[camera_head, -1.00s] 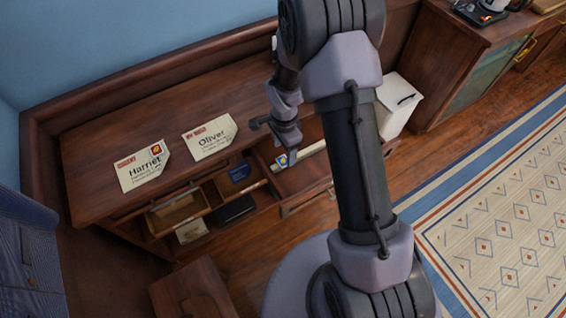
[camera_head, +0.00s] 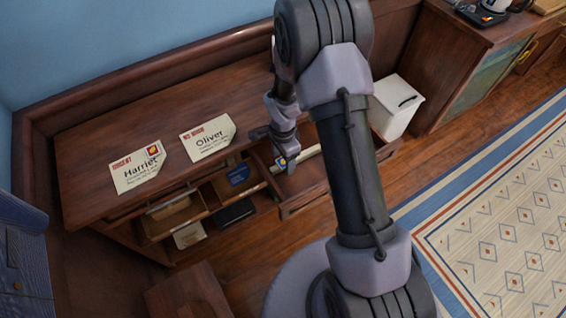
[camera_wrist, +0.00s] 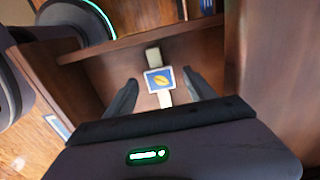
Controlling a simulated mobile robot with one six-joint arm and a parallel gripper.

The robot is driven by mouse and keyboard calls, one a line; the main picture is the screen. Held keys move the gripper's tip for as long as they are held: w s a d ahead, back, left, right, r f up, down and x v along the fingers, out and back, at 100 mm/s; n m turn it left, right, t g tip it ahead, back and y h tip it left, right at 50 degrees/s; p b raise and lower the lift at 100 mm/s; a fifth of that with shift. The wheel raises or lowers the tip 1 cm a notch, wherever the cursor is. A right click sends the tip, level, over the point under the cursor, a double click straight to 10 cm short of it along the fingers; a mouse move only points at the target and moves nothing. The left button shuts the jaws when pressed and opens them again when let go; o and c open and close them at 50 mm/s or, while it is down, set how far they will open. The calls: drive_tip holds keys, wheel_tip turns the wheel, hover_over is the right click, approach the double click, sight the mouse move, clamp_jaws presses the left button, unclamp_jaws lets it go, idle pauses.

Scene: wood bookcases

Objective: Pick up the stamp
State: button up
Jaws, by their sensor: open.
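The stamp (camera_wrist: 160,80) is a small blue square with a yellow leaf and a pale border. It lies over a narrow pale strip (camera_wrist: 153,56) inside an open wooden drawer (camera_wrist: 105,75). In the head view the stamp (camera_head: 281,162) is partly hidden by my gripper. My gripper (camera_wrist: 160,76) is open and empty, with one dark finger on each side of the stamp in the wrist view. In the head view my gripper (camera_head: 276,150) reaches down over the drawer (camera_head: 308,187). I cannot tell how far the fingertips are above the stamp.
Two letters, Harriet (camera_head: 137,168) and Oliver (camera_head: 208,138), lie on the desk top (camera_head: 170,115). Left of the stamp's drawer, compartments hold a blue item (camera_head: 238,174). A white bin (camera_head: 397,105) stands right of the desk. A dark round object with a green ring (camera_wrist: 80,20) is at top left.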

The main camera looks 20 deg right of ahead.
sight(283, 162)
clamp_jaws()
wheel_tip(283, 162, up, 10)
drive_tip(key=p, duration=0.4)
drive_tip(key=shift+r+p, duration=0.2)
drive_tip(key=shift+p, duration=0.1)
